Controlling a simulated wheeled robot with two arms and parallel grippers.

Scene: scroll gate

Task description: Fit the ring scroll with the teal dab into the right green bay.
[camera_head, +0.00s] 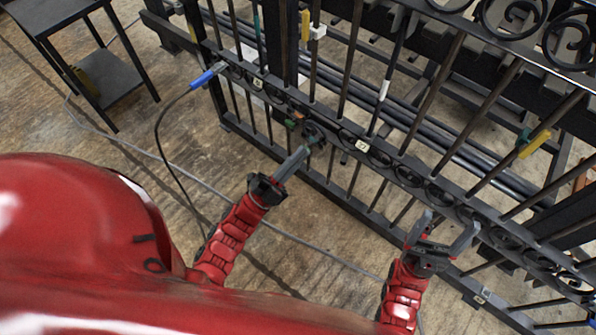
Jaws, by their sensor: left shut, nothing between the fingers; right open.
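A black iron gate (345,137) stands across the view, with a row of ring scrolls between its rails. My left gripper (305,150) is shut and empty, its tip close against the lower rail beside a dark ring scroll (312,130). A small teal spot shows at that tip; whether it lies on the scroll and whether the fingers touch it I cannot tell. A small green patch (291,123) shows just left of that scroll; I cannot tell if it is a bay. My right gripper (449,229) is open and empty, in front of the gate's lower right part.
A yellow clamp (535,144) sits on a bar at right, a yellow and white one (314,31) at top. A blue-handled tool (208,76) with a black cable is at the gate's left end. A dark shelf table (118,75) stands at upper left. Cables cross the wooden floor.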

